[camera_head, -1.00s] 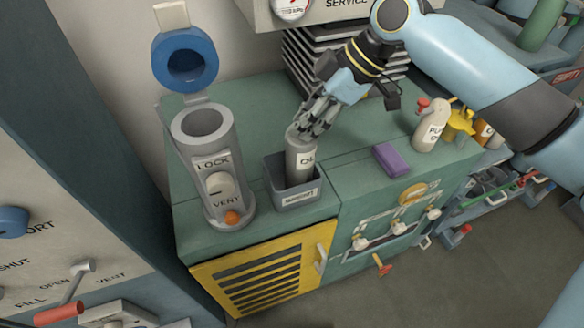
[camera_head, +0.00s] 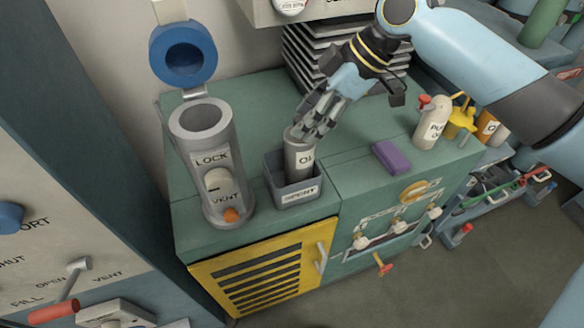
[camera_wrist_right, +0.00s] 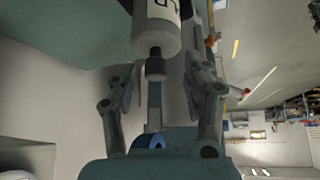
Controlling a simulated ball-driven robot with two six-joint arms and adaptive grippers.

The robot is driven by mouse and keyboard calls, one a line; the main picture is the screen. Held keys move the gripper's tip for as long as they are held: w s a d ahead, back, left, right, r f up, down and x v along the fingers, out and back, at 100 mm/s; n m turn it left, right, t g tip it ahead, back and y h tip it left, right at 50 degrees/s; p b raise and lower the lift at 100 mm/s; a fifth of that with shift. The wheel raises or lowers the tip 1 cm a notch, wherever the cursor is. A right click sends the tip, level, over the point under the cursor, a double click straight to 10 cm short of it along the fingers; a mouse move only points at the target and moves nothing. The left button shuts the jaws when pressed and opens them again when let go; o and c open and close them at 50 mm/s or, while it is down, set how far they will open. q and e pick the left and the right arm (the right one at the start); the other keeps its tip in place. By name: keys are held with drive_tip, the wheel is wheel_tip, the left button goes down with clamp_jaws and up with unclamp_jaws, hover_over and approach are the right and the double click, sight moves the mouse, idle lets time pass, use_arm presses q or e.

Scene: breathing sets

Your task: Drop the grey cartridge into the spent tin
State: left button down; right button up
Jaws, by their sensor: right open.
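The grey cartridge (camera_head: 297,158) stands about upright inside the spent tin (camera_head: 297,193), with its upper part above the rim. Its base is hidden by the tin's wall. My right gripper (camera_head: 303,133) is at the cartridge's top end, fingers pointing down. In the right wrist view the cartridge (camera_wrist_right: 157,35) shows its pale body and dark nozzle between the two fingers (camera_wrist_right: 157,75), which stand apart from it with gaps on both sides. The right gripper is open. My left gripper is in neither view.
A grey lock cylinder (camera_head: 212,165) with its blue cap (camera_head: 184,55) open stands left of the tin. A purple block (camera_head: 391,157) and a white bottle (camera_head: 431,124) stand to the right. Stacked dark trays (camera_head: 305,60) are behind. Bench top between the tin and block is clear.

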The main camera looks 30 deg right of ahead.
drive_tip(key=v, duration=1.1)
drive_tip(key=shift+a, duration=0.1)
